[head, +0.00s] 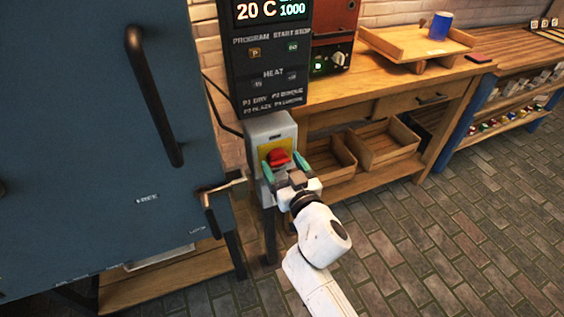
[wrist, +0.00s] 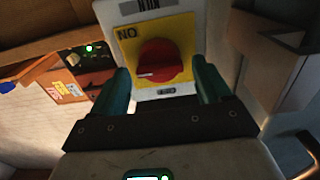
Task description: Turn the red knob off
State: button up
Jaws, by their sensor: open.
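The red knob (head: 279,157) sits on a yellow plate on a grey switch box (head: 262,128) below the black control panel. In the wrist view the red knob (wrist: 158,62) is a round dial with a bar across it, pale-marked at its left end. The yellow plate (wrist: 187,49) reads what looks like "NO" at its upper left; a small label below the knob is too small to read. My gripper (head: 283,163) is open in front of the knob. Its two green fingers (wrist: 163,84) stand left and right of the knob, apart from it as far as I can see.
A blue kiln door (head: 100,150) with a dark handle (head: 155,100) and a lower latch (head: 210,205) stands at the left. A wooden workbench (head: 400,90) with trays and a blue cup (head: 440,26) stands at the right. The brick floor at the lower right is clear.

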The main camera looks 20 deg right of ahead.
jog(key=shift+w, duration=0.5)
jog(key=c, duration=1)
